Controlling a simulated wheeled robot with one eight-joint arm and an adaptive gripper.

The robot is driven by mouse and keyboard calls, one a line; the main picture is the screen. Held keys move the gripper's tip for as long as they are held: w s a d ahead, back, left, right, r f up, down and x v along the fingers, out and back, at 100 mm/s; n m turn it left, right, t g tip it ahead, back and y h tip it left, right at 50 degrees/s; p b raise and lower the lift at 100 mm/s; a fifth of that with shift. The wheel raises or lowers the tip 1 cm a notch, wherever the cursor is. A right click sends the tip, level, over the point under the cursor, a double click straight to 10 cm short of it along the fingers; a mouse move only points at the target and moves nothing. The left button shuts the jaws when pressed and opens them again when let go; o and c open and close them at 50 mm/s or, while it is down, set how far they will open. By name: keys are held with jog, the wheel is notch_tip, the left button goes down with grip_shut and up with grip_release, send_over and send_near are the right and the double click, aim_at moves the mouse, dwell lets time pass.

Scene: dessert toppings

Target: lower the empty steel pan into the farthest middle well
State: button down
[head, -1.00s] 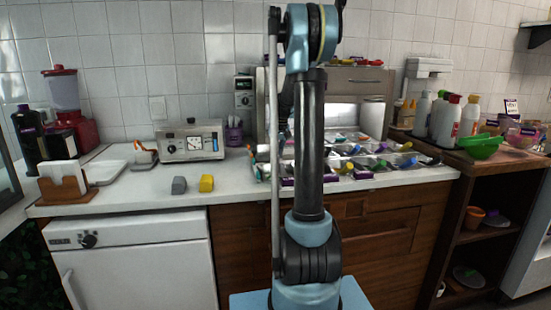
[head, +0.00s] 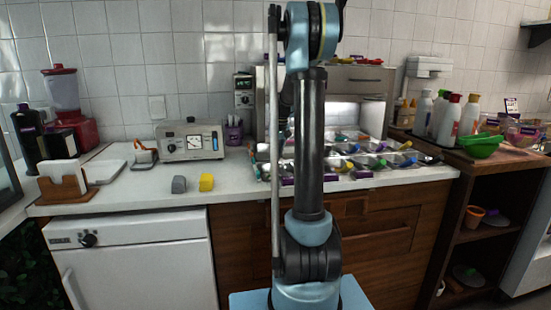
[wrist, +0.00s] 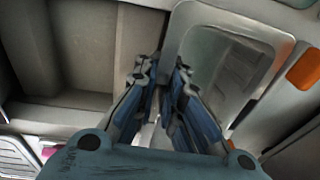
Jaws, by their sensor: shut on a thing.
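The steel pan (wrist: 212,62) is in the wrist view, right of centre. It is a shiny grey rectangular pan with rounded corners, and its inside looks empty. My gripper (wrist: 160,72) is shut on the pan's left rim. A deep, empty rectangular well (wrist: 85,50) lies open to the left of the fingers. How high the pan is over the counter unit is hard to tell. In the head view my arm hides the gripper and the held pan. The topping unit (head: 320,177) shows on both sides of the arm, with several pans and coloured handles.
An orange piece (wrist: 303,68) lies right of the pan in the wrist view. In the head view, bottles (head: 454,117) and a green bowl (head: 482,147) stand at the right. A yellow block (head: 206,183) and a grey block (head: 179,185) sit on the counter at left.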

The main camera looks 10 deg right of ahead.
jog(key=shift+s+f, duration=0.55)
jog(key=shift+f, duration=0.3)
dwell(0.8)
jog(key=c, duration=1.6)
grip_release()
jog(key=shift+r, duration=0.1)
jog(key=shift+w, duration=0.1)
jog(key=o, duration=0.4)
jog(key=shift+w+r, duration=0.1)
jog(key=shift+r, duration=3.9)
